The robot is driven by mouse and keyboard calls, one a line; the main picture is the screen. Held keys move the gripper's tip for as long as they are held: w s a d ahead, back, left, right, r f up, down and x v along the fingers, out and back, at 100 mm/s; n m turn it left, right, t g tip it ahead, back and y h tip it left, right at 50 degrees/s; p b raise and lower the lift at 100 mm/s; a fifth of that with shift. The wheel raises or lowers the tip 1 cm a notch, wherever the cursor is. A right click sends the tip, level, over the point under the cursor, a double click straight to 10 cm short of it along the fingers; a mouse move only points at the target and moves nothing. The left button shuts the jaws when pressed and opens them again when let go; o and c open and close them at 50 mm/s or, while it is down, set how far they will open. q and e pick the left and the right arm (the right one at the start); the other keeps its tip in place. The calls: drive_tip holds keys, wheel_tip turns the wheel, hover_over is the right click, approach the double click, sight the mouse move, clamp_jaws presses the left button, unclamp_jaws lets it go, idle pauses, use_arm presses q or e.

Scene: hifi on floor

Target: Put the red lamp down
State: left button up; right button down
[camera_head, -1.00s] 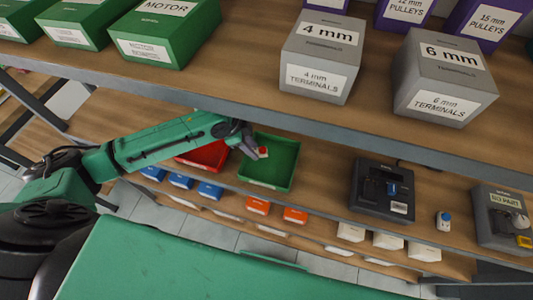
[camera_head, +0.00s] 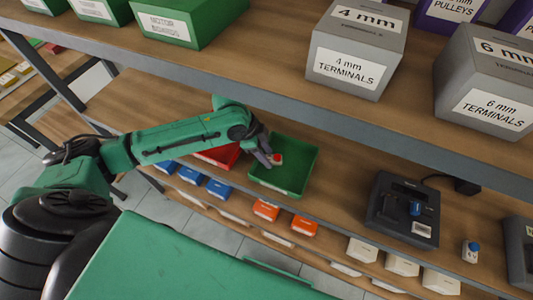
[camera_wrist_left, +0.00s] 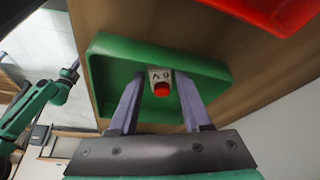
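The red lamp (camera_head: 277,158), a small white block with a red cap, is at the green tray (camera_head: 312,160). In the left wrist view the lamp (camera_wrist_left: 161,82) shows between and just beyond my left fingertips, with a narrow gap on each side. My left gripper (camera_head: 271,156) reaches over the left part of the tray; in the wrist view its fingers (camera_wrist_left: 160,80) are spread. Whether the lamp rests fully on the tray floor is hard to tell. My right gripper (camera_wrist_left: 70,72) is small at the left of the wrist view; its state is unclear.
A red tray (camera_head: 219,157) lies left of the green tray. A dark device (camera_head: 391,207) stands to the right. Blue (camera_head: 191,175) and orange bins (camera_head: 266,210) line the level below.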

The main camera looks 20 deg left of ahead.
use_arm(q)
drive_tip(key=w+b+v, duration=0.1)
drive_tip(key=v, duration=0.6)
drive_tip(key=shift+s+r, duration=0.3)
drive_tip(key=shift+s, duration=0.25)
drive_tip(key=shift+f, duration=0.1)
